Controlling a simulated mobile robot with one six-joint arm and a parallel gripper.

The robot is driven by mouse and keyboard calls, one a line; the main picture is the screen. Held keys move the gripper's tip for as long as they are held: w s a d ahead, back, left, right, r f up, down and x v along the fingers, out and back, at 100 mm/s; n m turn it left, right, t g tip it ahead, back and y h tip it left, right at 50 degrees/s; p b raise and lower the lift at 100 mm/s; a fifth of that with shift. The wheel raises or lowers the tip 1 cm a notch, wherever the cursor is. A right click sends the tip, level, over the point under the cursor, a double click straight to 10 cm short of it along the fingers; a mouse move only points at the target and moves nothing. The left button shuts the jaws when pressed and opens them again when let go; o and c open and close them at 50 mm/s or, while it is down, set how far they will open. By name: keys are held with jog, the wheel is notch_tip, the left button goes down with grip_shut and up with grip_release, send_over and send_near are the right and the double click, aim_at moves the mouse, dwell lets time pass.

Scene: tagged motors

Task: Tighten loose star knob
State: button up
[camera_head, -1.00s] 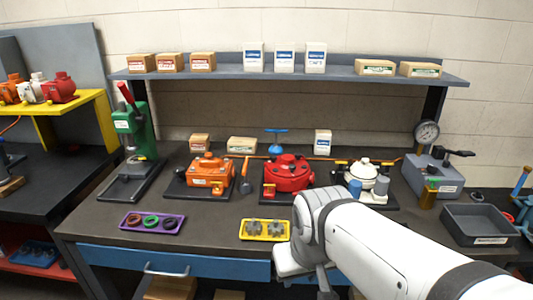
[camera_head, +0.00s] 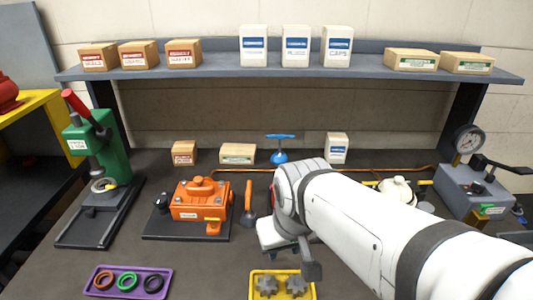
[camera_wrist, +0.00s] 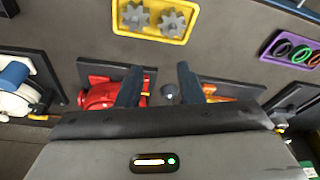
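Two grey star-shaped pieces (camera_head: 267,285) lie in a yellow tray (camera_head: 252,291) at the front of the bench; they also show at the top of the wrist view (camera_wrist: 138,17). I cannot tell whether one is the loose star knob. My gripper (camera_wrist: 160,84) is open and empty, its two fingers apart above the bench between the red motor (camera_wrist: 98,97) and the orange motor (camera_wrist: 232,88). A small dark round part (camera_wrist: 169,94) shows between the fingers, well below them. In the head view my arm hides the red motor.
The orange motor (camera_head: 199,198) is left of my arm, a white motor (camera_head: 397,190) right of it. A green press (camera_head: 108,150), a purple tray with rings (camera_head: 166,275) and a grey gauge box (camera_head: 468,190) stand around. A shelf (camera_head: 215,72) with boxes spans the back.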

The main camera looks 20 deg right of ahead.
jog(key=shift+w, duration=0.25)
jog(key=shift+s+d+r, duration=0.1)
jog(key=w+d+n+g, duration=0.1)
jog(key=w+d+n, duration=0.4)
jog(key=w+n, duration=0.1)
jog(key=w+d+r+n+g+p, duration=0.1)
jog(key=w+d+n, duration=0.4)
jog(key=w+n, duration=0.2)
jog(key=w+d+r+n+g+p, duration=0.1)
jog(key=w+d+n, duration=0.4)
jog(key=n, duration=0.4)
jog(key=shift+w+r+n, duration=0.2)
jog(key=shift+w+n, duration=0.1)
jog(key=shift+w, duration=0.55)
jog(key=shift+w+f, duration=0.1)
jog(key=shift+f, duration=0.05)
jog(key=shift+n, duration=0.3)
notch_tip(320, 180, down, 8)
jog(key=shift+r+p, duration=0.2)
jog(key=shift+p, duration=0.45)
jog(key=shift+c, duration=0.2)
